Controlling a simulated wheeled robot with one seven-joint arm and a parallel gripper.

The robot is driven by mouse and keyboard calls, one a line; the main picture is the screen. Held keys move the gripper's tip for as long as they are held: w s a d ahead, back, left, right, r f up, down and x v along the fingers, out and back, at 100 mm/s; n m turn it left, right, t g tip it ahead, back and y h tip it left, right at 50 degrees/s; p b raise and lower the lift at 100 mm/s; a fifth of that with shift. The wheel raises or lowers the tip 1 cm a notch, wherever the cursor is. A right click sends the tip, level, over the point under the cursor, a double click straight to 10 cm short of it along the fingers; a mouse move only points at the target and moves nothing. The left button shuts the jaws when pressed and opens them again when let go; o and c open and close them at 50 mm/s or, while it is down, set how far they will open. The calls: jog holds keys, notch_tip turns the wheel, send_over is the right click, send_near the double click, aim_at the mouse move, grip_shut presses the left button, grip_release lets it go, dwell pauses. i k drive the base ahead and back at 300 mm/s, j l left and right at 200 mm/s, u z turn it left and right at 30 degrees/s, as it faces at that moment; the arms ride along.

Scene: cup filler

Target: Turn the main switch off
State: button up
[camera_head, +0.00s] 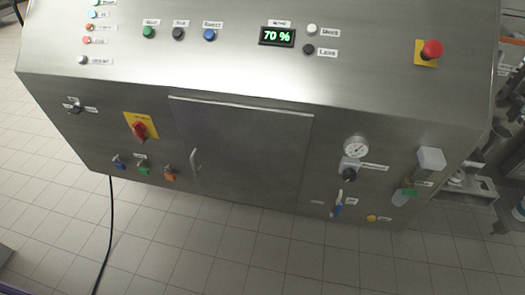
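The main switch (139,130) is a red rotary handle on a yellow plate, on the left part of the steel machine's front panel. A small label sits on the plate, too small to read. The handle looks tilted a little from upright in the picture; I cannot tell its on or off position for sure. My gripper is not in view.
A closed door (240,150) with a handle (195,161) is right of the switch. A red emergency button (432,50) and a display reading 70 % (277,37) are above. A black cable (108,235) crosses the tiled floor.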

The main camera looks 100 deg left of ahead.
aim_at(139, 127)
jog(key=u, duration=3.5)
